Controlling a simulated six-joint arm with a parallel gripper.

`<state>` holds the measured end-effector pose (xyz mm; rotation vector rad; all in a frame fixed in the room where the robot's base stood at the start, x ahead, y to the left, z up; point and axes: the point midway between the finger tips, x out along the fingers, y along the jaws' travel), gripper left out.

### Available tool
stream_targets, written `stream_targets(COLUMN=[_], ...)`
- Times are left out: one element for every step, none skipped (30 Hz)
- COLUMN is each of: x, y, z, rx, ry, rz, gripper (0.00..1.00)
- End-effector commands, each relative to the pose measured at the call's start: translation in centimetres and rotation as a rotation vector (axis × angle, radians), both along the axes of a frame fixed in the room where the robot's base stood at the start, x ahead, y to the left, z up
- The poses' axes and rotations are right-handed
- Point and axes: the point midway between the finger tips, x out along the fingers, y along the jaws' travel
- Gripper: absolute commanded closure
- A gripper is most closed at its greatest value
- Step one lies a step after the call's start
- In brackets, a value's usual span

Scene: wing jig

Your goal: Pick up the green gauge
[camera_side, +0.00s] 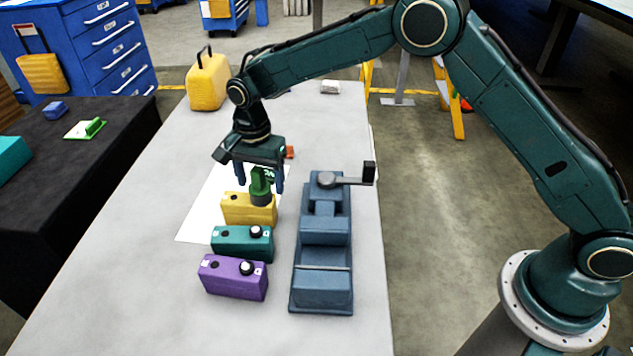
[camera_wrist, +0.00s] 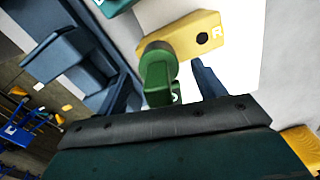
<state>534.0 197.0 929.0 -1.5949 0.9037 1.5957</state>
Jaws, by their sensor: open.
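My gripper (camera_side: 260,184) is open, with one finger on each side of the gauge. In the wrist view my fingers (camera_wrist: 165,85) stand apart with the gauge between them. I see gaps at both sides, so the fingers look clear of it.
A blue vise (camera_side: 322,250) with a crank handle is close on the right.

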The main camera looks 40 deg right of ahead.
Motion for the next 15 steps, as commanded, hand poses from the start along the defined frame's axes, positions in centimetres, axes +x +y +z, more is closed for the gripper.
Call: stream_targets(x=[-0.01,-0.01,-0.01,-0.01,-0.01,-0.01,-0.01,-0.01,-0.01,-0.01,-0.01,-0.01,-0.01,-0.01,-0.01], y=[0.00,-0.01,0.00,0.00,0.00,0.01,0.01,0.01,0.01,0.01,0.01,0.02,0.02,0.02,0.02], z=[-0.47,-0.63,-0.78,-0.86,-0.90,-0.93,-0.93,-0.92,-0.92,-0.91,-0.91,-0.91,-0.91,-0.91,-0.90], rx=[-0.001,0.000,0.000,0.000,0.000,0.001,0.001,0.001,0.001,0.001,0.001,0.001,0.001,0.001,0.001], ry=[0.001,0.000,0.000,0.000,0.000,-0.001,-0.001,-0.001,-0.001,-0.001,-0.001,-0.001,-0.001,-0.001,-0.001], rz=[0.000,0.000,0.000,0.000,0.000,0.000,0.000,0.000,0.000,0.000,0.000,0.000,0.000,0.000,0.000], gripper=[0.31,0.31,0.31,0.31,0.31,0.31,0.31,0.31,0.31,0.31,0.31,0.31,0.31,0.31,0.31])
